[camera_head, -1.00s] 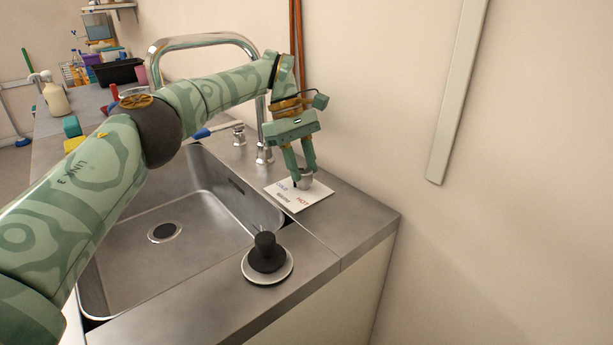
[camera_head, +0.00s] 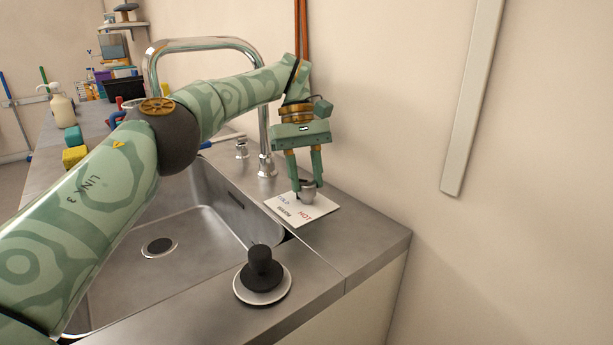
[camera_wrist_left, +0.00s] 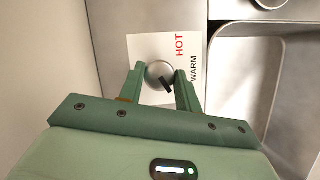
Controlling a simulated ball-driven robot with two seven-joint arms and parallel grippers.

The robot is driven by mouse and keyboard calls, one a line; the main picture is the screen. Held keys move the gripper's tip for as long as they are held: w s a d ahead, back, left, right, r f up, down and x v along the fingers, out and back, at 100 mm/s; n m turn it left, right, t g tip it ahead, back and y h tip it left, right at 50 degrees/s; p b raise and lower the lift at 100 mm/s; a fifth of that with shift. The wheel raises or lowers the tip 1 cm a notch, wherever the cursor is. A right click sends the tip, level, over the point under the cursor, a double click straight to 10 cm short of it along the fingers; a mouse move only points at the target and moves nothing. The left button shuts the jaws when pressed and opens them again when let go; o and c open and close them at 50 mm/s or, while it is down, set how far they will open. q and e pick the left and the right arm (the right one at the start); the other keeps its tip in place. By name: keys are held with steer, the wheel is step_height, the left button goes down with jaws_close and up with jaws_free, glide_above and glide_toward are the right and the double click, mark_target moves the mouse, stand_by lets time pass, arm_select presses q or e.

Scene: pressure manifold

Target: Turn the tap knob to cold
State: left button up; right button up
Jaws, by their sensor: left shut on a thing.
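The tap knob (camera_head: 308,191) is a small round silver knob on a white card (camera_head: 318,209) marked COLD, WARM and HOT, on the counter right of the sink. My left gripper (camera_head: 306,187) points down with its fingers on either side of the knob, shut on it. In the left wrist view the knob (camera_wrist_left: 159,74) sits between the fingertips (camera_wrist_left: 158,80). Its black pointer slants to the lower right, below WARM, towards the right finger. HOT and WARM are readable there; COLD is hidden. My right gripper is out of view.
The steel sink (camera_head: 205,222) lies left of the card, with a tall curved tap (camera_head: 264,140) behind. A black-knobbed round disc (camera_head: 262,276) sits on the front counter. The wall is close on the right. Bottles and boxes stand far left.

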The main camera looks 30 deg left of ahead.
arm_select(q)
steer(key=o, duration=1)
steer(key=shift+c, duration=0.2)
steer(key=shift+w+b, duration=0.1)
steer(key=shift+b, duration=0.2)
steer(key=shift+r+b, duration=0.2)
steer(key=shift+b, duration=0.15)
steer(key=shift+w+r+b, duration=0.1)
steer(key=shift+r+b, duration=0.6)
steer(key=shift+b, duration=0.3)
steer(key=s+d+r+p, duration=0.6)
steer(key=s+r+p, duration=0.4)
steer(key=s, duration=0.3)
steer(key=shift+r, duration=0.55)
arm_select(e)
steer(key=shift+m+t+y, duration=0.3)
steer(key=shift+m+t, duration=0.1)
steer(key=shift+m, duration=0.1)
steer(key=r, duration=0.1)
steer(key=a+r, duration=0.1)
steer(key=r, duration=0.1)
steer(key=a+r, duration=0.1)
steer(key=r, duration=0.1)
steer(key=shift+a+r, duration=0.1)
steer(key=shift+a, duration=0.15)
